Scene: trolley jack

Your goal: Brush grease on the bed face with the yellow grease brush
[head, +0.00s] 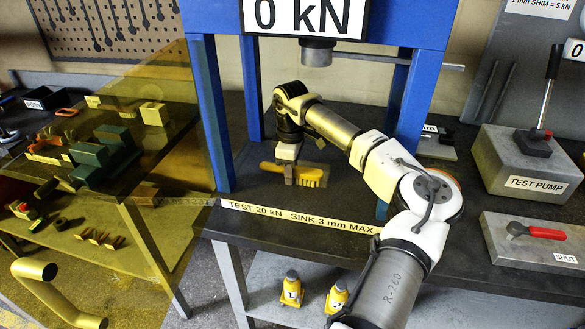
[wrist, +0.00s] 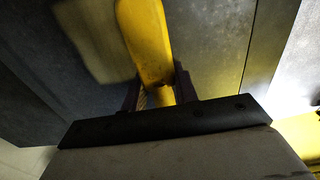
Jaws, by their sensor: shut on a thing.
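My gripper (head: 291,183) is shut on the yellow grease brush (head: 314,175), inside the blue press frame. The brush lies roughly level, with its pale bristles to the right and a short yellow end to the left of my fingers. In the wrist view the yellow brush (wrist: 146,45) runs up between my two dark fingers (wrist: 157,92); a blurred pale patch beside it may be bristles. The dark bed face (head: 345,188) is below the brush. I cannot tell whether the bristles touch it, and no grease is clearly visible on it.
Blue press posts (head: 211,115) stand left and right of my arm, with the ram (head: 317,53) above. A grey test pump (head: 528,165) and a box with a red lever (head: 548,233) stand at right. A see-through yellow panel (head: 130,130) is at left. Two yellow bottle jacks (head: 291,290) sit below.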

